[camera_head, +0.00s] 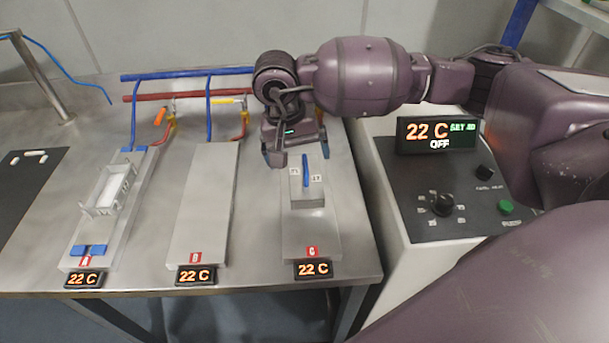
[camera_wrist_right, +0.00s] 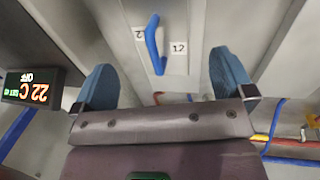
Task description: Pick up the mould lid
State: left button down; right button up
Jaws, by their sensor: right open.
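The mould lid looks to be the grey metal block (camera_head: 308,197) with a blue bar handle (camera_head: 305,171) and two small white number labels, lying on plate C (camera_head: 311,238). In the right wrist view the blue handle (camera_wrist_right: 153,44) shows beyond the fingertips, between the labels. My right gripper (camera_head: 296,152) is open and empty, with blue fingertips (camera_wrist_right: 164,76). It is above the far part of plate C, apart from the handle. A pale open-topped mould frame (camera_head: 106,190) stands on plate A. My left gripper is not in view.
Plate B (camera_head: 205,200) is bare. Blue and red pipes (camera_head: 185,74) run along the back of the steel table. A control box (camera_head: 455,190) reading 22 C and OFF stands right of the table. A dark mat (camera_head: 28,180) lies at far left.

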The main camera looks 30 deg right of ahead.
aim_at(304, 163)
jog(key=shift+d+f, duration=0.2)
jog(key=shift+f, duration=0.8)
jog(key=shift+d+f, duration=0.25)
jog(key=shift+f, duration=0.75)
jog(key=shift+d+f, duration=0.2)
jog(key=shift+f, duration=0.8)
jog(key=c, duration=1.1)
jog(key=shift+r, duration=0.2)
notch_tip(304, 163, up, 20)
jog(key=shift+p, duration=0.45)
